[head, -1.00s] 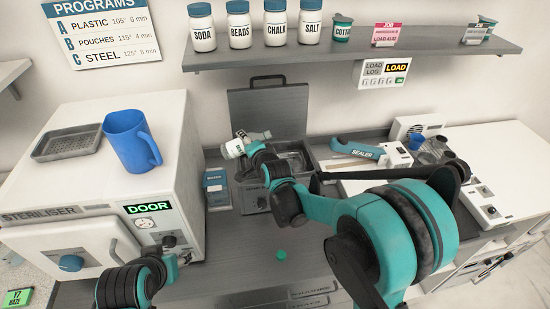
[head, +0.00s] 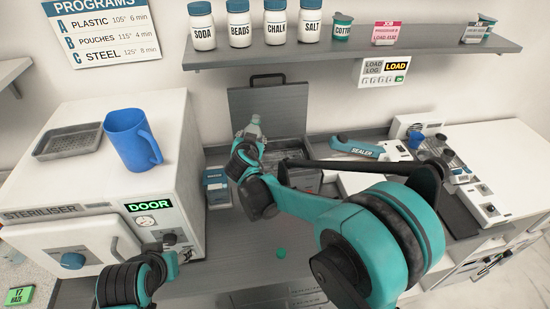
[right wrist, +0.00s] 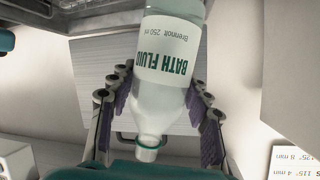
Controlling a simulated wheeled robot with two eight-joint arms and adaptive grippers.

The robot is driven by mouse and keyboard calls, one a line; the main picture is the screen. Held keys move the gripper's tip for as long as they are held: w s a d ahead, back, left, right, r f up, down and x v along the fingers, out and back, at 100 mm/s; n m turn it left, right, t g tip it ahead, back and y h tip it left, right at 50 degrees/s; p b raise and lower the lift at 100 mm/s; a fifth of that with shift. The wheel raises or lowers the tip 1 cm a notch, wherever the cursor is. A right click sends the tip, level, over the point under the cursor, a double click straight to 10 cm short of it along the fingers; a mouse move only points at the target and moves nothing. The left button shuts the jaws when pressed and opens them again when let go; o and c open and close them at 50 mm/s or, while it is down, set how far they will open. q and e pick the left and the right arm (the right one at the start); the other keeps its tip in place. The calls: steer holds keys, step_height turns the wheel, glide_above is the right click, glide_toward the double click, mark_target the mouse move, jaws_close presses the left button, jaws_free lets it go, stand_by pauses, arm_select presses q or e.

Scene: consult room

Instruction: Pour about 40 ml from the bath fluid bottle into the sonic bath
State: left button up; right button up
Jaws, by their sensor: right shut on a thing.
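The bath fluid bottle (head: 254,128) is held near upright at the back of the counter, its narrow top upward. In the right wrist view, the bottle (right wrist: 172,65) shows its label upside down and a teal ring at its neck. My right gripper (right wrist: 160,112) is shut around the bottle; in the head view, the gripper (head: 244,152) hides its lower part. The sonic bath (head: 307,177) is a grey box with its lid (head: 268,108) raised behind it, partly hidden by my right arm. My left gripper (head: 181,247) is beside the steriliser; its fingers are unclear.
A small green cap (head: 281,253) lies on the counter. The steriliser (head: 60,180) stands left, with a blue jug (head: 130,140) and grey tray (head: 67,142) on top. A blue box (head: 216,188) stands left of the bath. A shelf (head: 350,50) with jars overhangs behind.

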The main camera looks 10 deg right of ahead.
steer(key=shift+f+n+h+b, duration=0.5)
steer(key=shift+f+n+b, duration=0.05)
steer(key=shift+n, duration=0.25)
steer(key=shift+r, duration=0.15)
stand_by(1.4)
